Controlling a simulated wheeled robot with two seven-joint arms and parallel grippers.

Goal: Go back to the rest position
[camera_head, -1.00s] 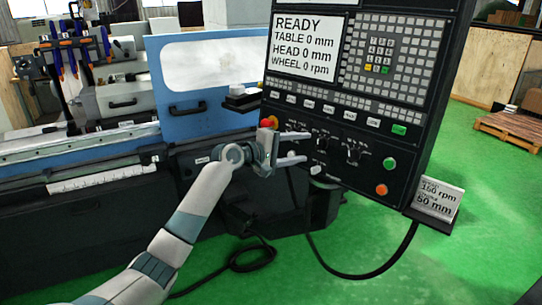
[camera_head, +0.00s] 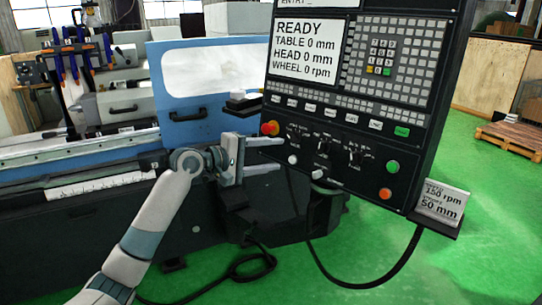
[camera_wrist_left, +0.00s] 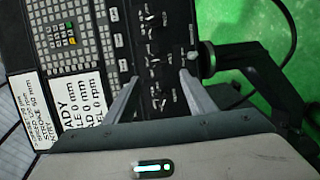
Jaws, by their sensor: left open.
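My left gripper (camera_head: 265,157) is open and empty in the head view, in front of the machine and just left of the lower left part of the control panel (camera_head: 345,178). Its two fingers point right, toward the panel. In the left wrist view its fingers (camera_wrist_left: 160,98) are spread with nothing between them, and the control panel (camera_wrist_left: 75,65) with its screen, keys and knobs shows beyond them. My right gripper is not in view.
The grinder's blue door (camera_head: 190,128) stands behind my left arm. A red knob (camera_head: 270,128) is close above the gripper. A sign (camera_head: 443,200) sits at the panel's lower right. A black cable (camera_head: 350,277) hangs to the green floor. A pallet (camera_head: 512,135) lies at the right.

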